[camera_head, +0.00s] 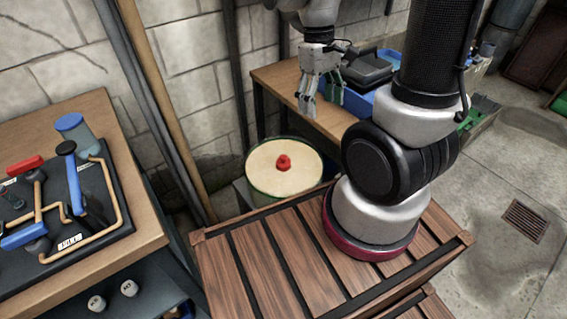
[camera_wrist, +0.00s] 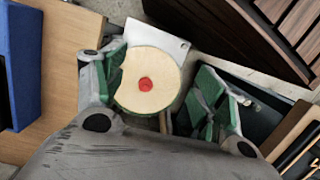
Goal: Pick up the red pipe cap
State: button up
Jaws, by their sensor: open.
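The red pipe cap (camera_head: 284,161) sits near the middle of a round cream top with a green rim (camera_head: 262,178). It also shows in the wrist view (camera_wrist: 145,84), on the round top (camera_wrist: 130,97). My gripper (camera_head: 318,103) is in the air above and to the right of the cap in the head view, its fingers pointing down. In the wrist view my gripper (camera_wrist: 163,90) has its fingers wide apart, with the cap seen between them and farther down. Nothing is held.
A wooden slatted crate (camera_head: 270,256) stands in front of the round top. A wooden bench (camera_head: 285,80) with blue trays and a black case (camera_head: 362,69) is behind. A table with a pipe rig (camera_head: 75,205) is at left. Wooden and dark poles (camera_head: 165,105) rise beside the round top.

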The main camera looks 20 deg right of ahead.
jog(key=w+a+f+n+g, duration=0.1)
jog(key=w+f+n, duration=0.1)
jog(key=f+n, duration=0.65)
jog(key=w+a+f+n, duration=0.2)
jog(key=w+f+n, duration=0.1)
jog(key=f, duration=1)
jog(key=n+t, duration=0.3)
jog(key=n, duration=0.3)
send_over(284, 156)
jog(key=shift+s+f, duration=0.3)
jog(key=shift+f, duration=0.45)
jog(key=shift+w+n, duration=0.25)
jog(key=shift+n, duration=0.3)
jog(key=shift+f, duration=0.2)
jog(key=shift+n, duration=0.3)
notch_tip(284, 156, down, 7)
jog(key=shift+w+f, duration=0.1)
jog(key=shift+f, duration=0.1)
jog(key=c, duration=1.2)
jog(key=shift+o, duration=0.2)
jog(key=shift+r, duration=0.15)
